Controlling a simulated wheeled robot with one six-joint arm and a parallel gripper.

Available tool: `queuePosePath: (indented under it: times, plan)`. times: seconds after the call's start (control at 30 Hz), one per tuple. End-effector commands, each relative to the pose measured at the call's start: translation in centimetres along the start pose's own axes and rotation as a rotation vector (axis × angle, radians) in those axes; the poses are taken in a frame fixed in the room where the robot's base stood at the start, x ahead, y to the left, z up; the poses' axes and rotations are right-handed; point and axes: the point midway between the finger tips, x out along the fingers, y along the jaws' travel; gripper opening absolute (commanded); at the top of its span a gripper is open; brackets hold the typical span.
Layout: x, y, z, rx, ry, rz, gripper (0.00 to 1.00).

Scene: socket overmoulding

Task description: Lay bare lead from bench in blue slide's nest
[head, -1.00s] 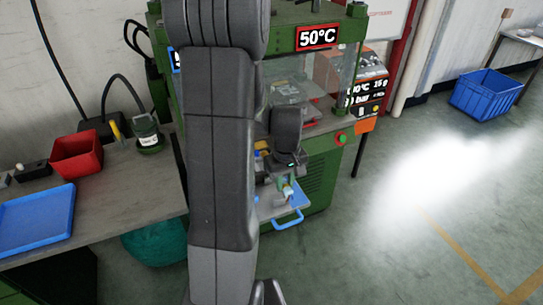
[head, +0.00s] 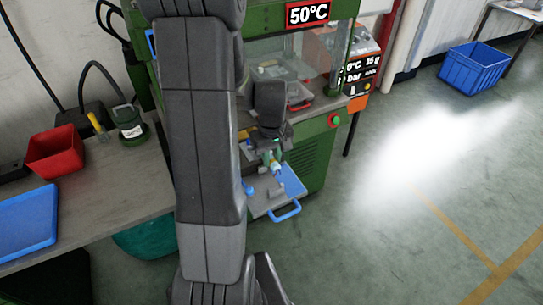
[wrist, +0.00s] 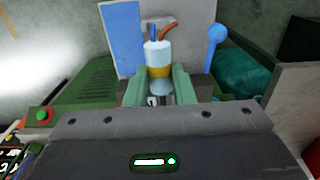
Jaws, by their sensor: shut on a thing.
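My gripper (wrist: 160,88) is shut on the bare lead (wrist: 158,55), a pale blue-white cylindrical piece with a yellow band, between its green fingers. An orange-brown cable and a blue wire show at its far end. In the head view my gripper (head: 272,160) holds the lead (head: 277,169) above the back part of the blue slide (head: 286,187), a grey plate with a blue front handle. In the wrist view the slide (wrist: 190,25) shows grey and blue beyond the lead. I cannot make out the nest clearly, nor whether the lead touches anything.
The green press (head: 312,160) with a 50°C sign stands behind the slide. A blue knob (wrist: 217,34) stands beside the lead. The bench (head: 120,185) at left holds a red bin (head: 53,150), a blue tray (head: 28,222) and a green-and-white container (head: 130,125).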

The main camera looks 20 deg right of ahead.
Motion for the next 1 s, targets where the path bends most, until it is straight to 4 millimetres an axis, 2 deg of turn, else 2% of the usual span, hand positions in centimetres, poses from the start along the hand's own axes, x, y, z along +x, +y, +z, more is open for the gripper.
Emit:
queuePosePath:
  times: [1.0]
  plan:
    - [7.2, 0.0, 0.0, 0.000, -0.001, -0.001, 0.00]
